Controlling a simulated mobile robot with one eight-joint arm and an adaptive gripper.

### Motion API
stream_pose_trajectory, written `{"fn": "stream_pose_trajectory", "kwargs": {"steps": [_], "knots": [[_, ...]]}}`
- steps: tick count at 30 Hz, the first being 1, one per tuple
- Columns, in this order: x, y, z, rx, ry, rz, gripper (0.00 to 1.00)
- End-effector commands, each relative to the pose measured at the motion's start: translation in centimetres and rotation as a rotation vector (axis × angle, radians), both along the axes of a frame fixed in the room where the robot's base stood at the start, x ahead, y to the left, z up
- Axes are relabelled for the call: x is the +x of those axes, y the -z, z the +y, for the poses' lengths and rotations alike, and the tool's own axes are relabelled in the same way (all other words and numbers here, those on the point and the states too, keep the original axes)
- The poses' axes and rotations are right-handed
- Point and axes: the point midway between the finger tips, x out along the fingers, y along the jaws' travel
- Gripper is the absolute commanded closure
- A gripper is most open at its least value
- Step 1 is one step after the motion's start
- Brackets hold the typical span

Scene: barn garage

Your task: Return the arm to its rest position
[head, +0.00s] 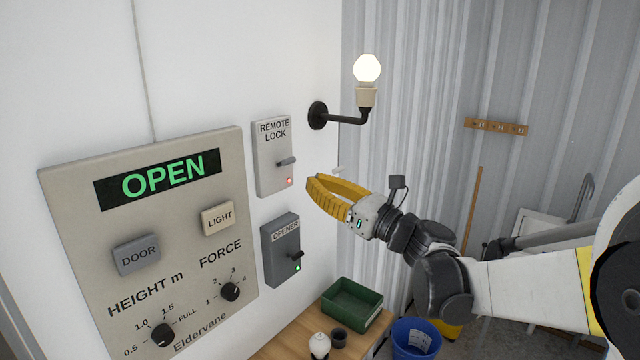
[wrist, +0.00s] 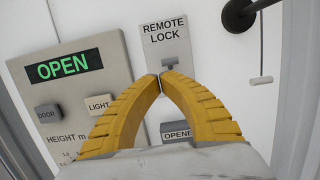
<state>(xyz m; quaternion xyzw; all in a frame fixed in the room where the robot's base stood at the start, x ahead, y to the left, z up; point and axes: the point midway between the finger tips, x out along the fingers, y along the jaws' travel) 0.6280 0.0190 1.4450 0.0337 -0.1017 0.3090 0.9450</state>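My gripper (head: 312,190) is in front of the wall, just right of the remote lock box (head: 273,150). Its yellow fingers meet at the tips with nothing seen between them; the wrist view shows the tips (wrist: 160,84) over the lower part of the remote lock box (wrist: 168,45). Whether they touch it I cannot tell. My arm is stretched out from the right side of the head view. The remote lock has a grey lever (head: 287,161) and a lit red light.
The control panel (head: 75,200) reads OPEN. The opener box (head: 281,250) shows a green light. A lit wall lamp (head: 367,70) sticks out above my gripper. Below are a wooden bench (head: 290,335), a green bin (head: 350,303) and a blue bucket (head: 415,338).

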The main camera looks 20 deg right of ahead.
Motion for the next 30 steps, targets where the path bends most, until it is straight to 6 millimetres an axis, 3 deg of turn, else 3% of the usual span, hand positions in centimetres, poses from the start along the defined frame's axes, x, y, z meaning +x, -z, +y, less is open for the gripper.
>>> {"fn": "stream_pose_trajectory", "kwargs": {"steps": [5,8,11,14,17,20,24,27,30], "knots": [[0.0,0.0,0.0,0.006,0.003,0.002,1.0],[0.0,-0.5,-0.6,0.095,0.039,0.036,1.0],[-0.2,-1.1,-2.4,0.355,0.129,0.134,1.0],[-1.5,0.1,-5.8,0.796,0.25,0.294,1.0],[-4.3,5.0,-8.9,1.321,0.372,0.478,1.0],[-8.3,12.2,-10.2,1.817,0.494,0.648,1.0],[-14.6,21.8,-8.7,2.346,0.679,0.82,1.0],[-19.0,27.3,-6.5,2.627,0.827,0.903,1.0],[-22.6,31.1,-4.4,2.822,0.969,0.952,1.0]]}}
